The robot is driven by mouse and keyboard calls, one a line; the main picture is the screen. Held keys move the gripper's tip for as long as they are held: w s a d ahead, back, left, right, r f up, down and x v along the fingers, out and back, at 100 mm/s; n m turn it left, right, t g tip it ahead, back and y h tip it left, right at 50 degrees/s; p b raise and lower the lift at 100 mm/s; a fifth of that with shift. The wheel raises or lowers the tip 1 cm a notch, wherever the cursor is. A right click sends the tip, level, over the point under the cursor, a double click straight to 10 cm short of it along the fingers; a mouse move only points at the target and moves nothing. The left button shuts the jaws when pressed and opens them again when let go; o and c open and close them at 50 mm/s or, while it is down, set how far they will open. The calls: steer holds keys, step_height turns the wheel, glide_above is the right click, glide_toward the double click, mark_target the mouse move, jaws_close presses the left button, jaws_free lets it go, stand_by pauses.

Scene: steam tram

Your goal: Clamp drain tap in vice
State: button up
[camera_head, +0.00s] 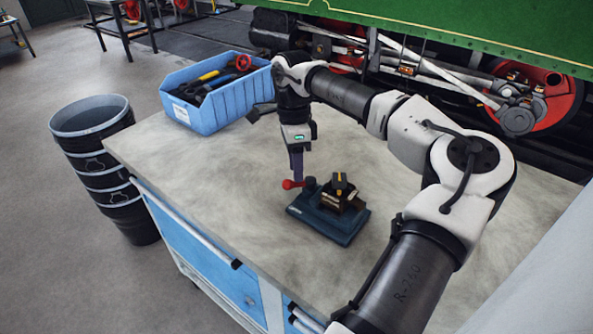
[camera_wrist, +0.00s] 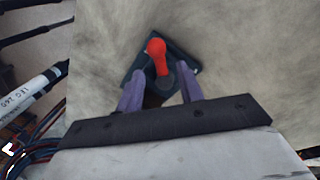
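The vice (camera_head: 319,217) is dark blue and stands on the workbench. Its red-knobbed handle (camera_head: 291,184) points left. A brass-coloured piece with a dark top, apparently the drain tap (camera_head: 341,187), sits upright at the vice jaws. I cannot tell whether the jaws press on it. My gripper (camera_head: 297,178) points down at the handle end of the vice, close to the red knob. In the wrist view, the fingers of my gripper (camera_wrist: 160,70) are apart, with the red handle (camera_wrist: 156,48) showing between and beyond their tips. The tap is not clear there.
The workbench top (camera_head: 210,165) is mostly bare around the vice. A blue bin (camera_head: 218,105) of tools stands at its back left. Stacked black buckets (camera_head: 110,165) stand on the floor at left. The green tram (camera_head: 480,25) with its wheels and rods lies behind the bench.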

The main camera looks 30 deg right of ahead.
steer(key=shift+s+a+f, duration=0.1)
steer(key=shift+s+f, duration=0.05)
steer(key=shift+f, duration=0.55)
steer(key=shift+s+f, duration=0.1)
steer(key=shift+f, duration=0.55)
steer(key=shift+c, duration=0.5)
jaws_close()
